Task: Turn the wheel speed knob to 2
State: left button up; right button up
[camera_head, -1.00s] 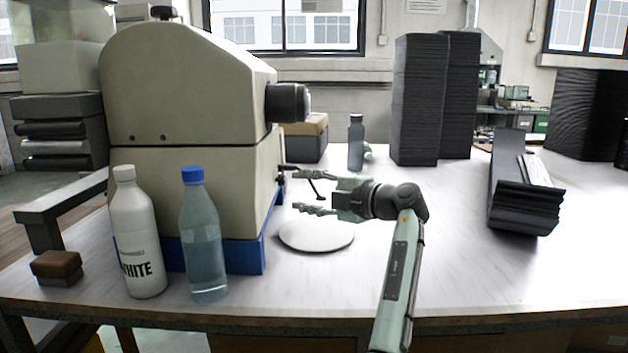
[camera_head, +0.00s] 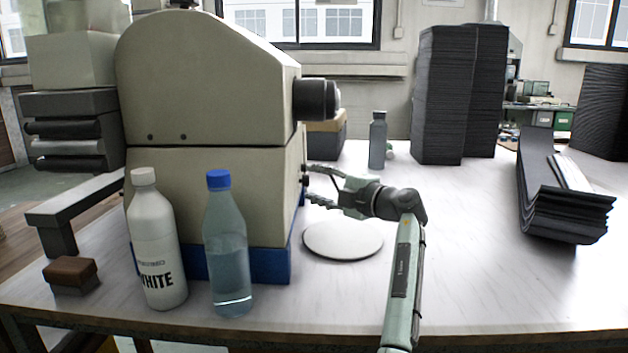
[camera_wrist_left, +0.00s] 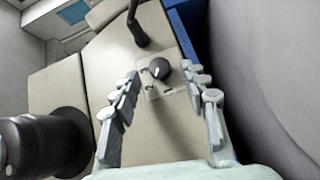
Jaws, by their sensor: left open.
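The beige machine (camera_head: 210,100) stands at the left of the table. In the left wrist view, a small dark round knob (camera_wrist_left: 159,68) with a light pointer line sits on a small panel plate (camera_wrist_left: 165,84) on the machine's face (camera_wrist_left: 110,60). The markings around the knob are too small to read. My left gripper (camera_head: 312,185) is beside the machine's right face in the head view. In the left wrist view its open fingers (camera_wrist_left: 160,78) are on either side of the knob, with visible gaps. My right gripper is not in view.
A black lever (camera_wrist_left: 136,24) sticks out near the knob. A black cylinder (camera_head: 316,99) juts from the machine above my gripper. A white disc (camera_head: 343,240) lies below. A white bottle (camera_head: 157,235) and a blue-capped bottle (camera_head: 228,250) stand in front. The table's right front is clear.

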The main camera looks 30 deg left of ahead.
pick_arm(q)
jog(key=shift+w+a+f, duration=0.1)
jog(key=shift+w+a, duration=0.05)
jog(key=shift+a, duration=0.55)
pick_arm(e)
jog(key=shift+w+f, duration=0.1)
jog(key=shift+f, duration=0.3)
pick_arm(q)
grip_shut()
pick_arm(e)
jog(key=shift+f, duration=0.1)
pick_arm(q)
jog(key=m+h, duration=0.1)
jog(key=m+g+h, duration=0.1)
jog(key=h, duration=0.1)
jog(key=shift+w+r+m+g+b, duration=0.15)
jog(key=shift+r+m+g+b, duration=0.15)
jog(key=shift+r+m, duration=0.1)
grip_release()
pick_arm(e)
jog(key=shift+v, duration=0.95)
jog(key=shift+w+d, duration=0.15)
